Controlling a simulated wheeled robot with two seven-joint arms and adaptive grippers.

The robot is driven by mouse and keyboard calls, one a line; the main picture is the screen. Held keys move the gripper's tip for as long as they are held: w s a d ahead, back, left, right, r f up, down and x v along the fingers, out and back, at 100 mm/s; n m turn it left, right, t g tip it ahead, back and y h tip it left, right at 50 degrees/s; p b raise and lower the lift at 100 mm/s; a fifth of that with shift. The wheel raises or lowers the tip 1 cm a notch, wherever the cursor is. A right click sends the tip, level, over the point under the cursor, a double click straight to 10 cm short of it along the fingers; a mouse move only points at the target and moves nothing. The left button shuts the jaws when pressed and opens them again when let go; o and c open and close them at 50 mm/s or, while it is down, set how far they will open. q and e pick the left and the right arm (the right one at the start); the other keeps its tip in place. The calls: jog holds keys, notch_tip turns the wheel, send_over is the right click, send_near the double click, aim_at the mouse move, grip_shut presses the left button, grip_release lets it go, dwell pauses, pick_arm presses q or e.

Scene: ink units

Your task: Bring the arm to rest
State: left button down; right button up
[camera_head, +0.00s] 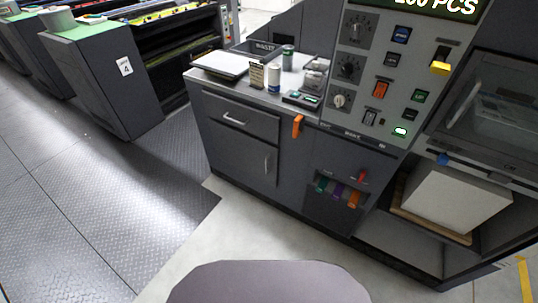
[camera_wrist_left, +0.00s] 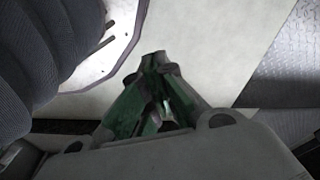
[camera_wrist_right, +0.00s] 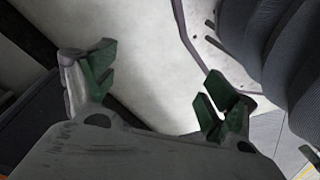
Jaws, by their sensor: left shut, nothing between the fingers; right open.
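My left gripper (camera_wrist_left: 155,62) shows in the left wrist view with its green-padded fingers together and nothing between them. Pale floor lies beyond its tips. My right gripper (camera_wrist_right: 155,68) shows in the right wrist view with its green-padded fingers wide apart and empty, above pale floor. Neither gripper nor arm shows in the head view. There, only a rounded grey part of my own body shows at the bottom centre.
A grey press console (camera_head: 270,150) with knobs, buttons and a counter display stands ahead. An orange handle (camera_head: 297,126) sticks out from its front edge. A white paper stack (camera_head: 455,207) sits in the bay at right. Dark tread-plate floor (camera_head: 95,195) at left is clear.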

pick_arm(q)
jog(key=s+a+r+p, duration=0.1)
jog(key=s+a+p, duration=0.2)
jog(key=s+p, duration=0.5)
jog(key=s+a+r+g+p, duration=0.1)
jog(key=s+a+p, duration=0.1)
jog(key=s+p, duration=0.6)
jog(key=shift+s+a+r+y, duration=0.3)
jog(key=shift+s+a, duration=0.1)
jog(key=shift+s, duration=0.25)
pick_arm(e)
jog(key=s+d+r, duration=0.1)
jog(key=s+d, duration=0.1)
jog(key=s, duration=0.6)
jog(key=s+d+r+g, duration=0.1)
jog(key=s+d, duration=0.2)
jog(key=s, duration=0.6)
jog(key=shift+s+d+r+h, duration=0.15)
jog(key=shift+d+r+h, duration=0.15)
jog(key=shift+d, duration=0.05)
pick_arm(q)
jog(key=shift+w, duration=0.15)
pick_arm(e)
jog(key=shift+s, duration=0.1)
